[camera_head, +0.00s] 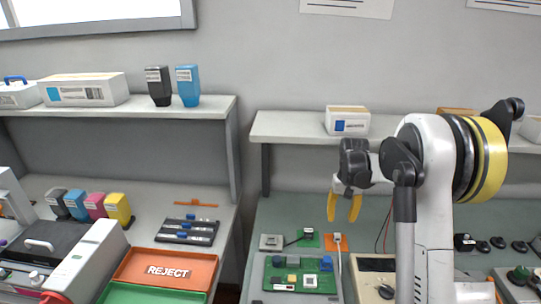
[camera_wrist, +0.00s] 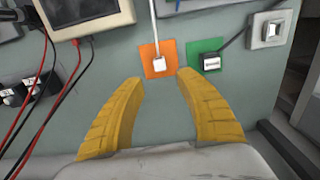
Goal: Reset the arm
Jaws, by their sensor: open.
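My gripper (camera_head: 344,207) hangs from my arm with its two yellow fingers pointing down above the right bench. In the wrist view the fingers (camera_wrist: 162,100) stand wide apart with nothing between them. Beyond the fingertips lie an orange pad (camera_wrist: 157,60) and a green pad (camera_wrist: 204,56), each with a small plug-like piece and a cable. My arm bends up and covers part of the right bench in the head view.
A circuit board (camera_head: 300,274) lies on the right bench (camera_head: 275,218). A black toner cartridge (camera_head: 158,86) and a cyan one (camera_head: 187,86) stand on the left shelf. Several colored cartridges, a printer and an orange REJECT tray (camera_head: 165,259) are on the left bench.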

